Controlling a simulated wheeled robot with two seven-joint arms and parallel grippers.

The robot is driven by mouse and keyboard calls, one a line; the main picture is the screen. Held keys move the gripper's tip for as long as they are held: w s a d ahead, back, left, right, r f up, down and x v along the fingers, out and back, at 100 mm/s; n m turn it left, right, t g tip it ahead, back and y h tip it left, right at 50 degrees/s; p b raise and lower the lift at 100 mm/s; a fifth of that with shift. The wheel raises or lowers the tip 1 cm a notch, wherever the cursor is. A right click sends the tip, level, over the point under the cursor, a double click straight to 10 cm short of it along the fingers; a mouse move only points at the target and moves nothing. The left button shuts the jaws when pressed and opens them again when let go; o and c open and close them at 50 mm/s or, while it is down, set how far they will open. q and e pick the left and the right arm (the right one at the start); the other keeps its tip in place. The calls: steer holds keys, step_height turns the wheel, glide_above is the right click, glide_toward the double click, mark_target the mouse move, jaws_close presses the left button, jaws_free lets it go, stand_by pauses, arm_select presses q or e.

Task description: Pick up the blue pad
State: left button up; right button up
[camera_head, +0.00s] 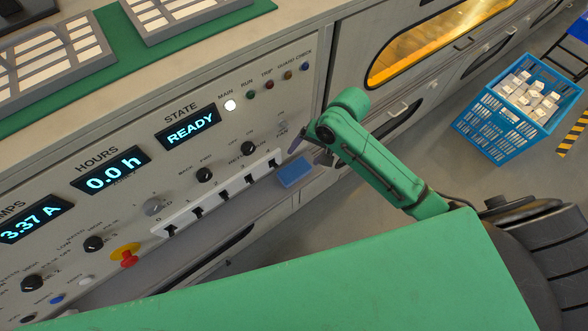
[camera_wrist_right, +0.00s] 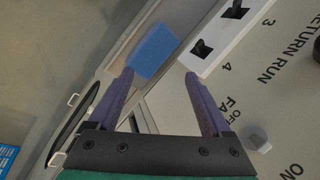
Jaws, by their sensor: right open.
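The blue pad (camera_head: 295,172) is a small flat block at the right end of the white slotted strip (camera_head: 216,192), low on the control panel. In the right wrist view the pad (camera_wrist_right: 154,52) lies just beyond the fingertips, between them and nearer the left finger, whose tip overlaps its edge in the picture. I cannot tell whether they touch. My right gripper (camera_head: 306,149) is open and empty, with purple fingers near the pad; its fingers also show in the wrist view (camera_wrist_right: 160,75). My left gripper is not in view.
The panel carries several knobs, a red button (camera_head: 128,257) and lit displays, one reading READY (camera_head: 191,127). A blue crate (camera_head: 490,128) with white boxes stands on the floor at right. Cabinet doors with handles lie beyond my right arm.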

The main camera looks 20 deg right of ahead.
mark_target(296, 169)
step_height(296, 169, up, 4)
steer(key=w+d+m+g, duration=0.2)
steer(key=m, duration=0.3)
steer(key=shift+m+h, duration=0.3)
steer(key=shift+m, duration=0.2)
steer(key=x, duration=1.4)
steer(key=shift+s+a+f+p, duration=0.2)
steer(key=shift+s+a+p, duration=0.05)
steer(key=shift+p, duration=0.1)
steer(key=shift+f, duration=0.2)
steer(key=c, duration=1)
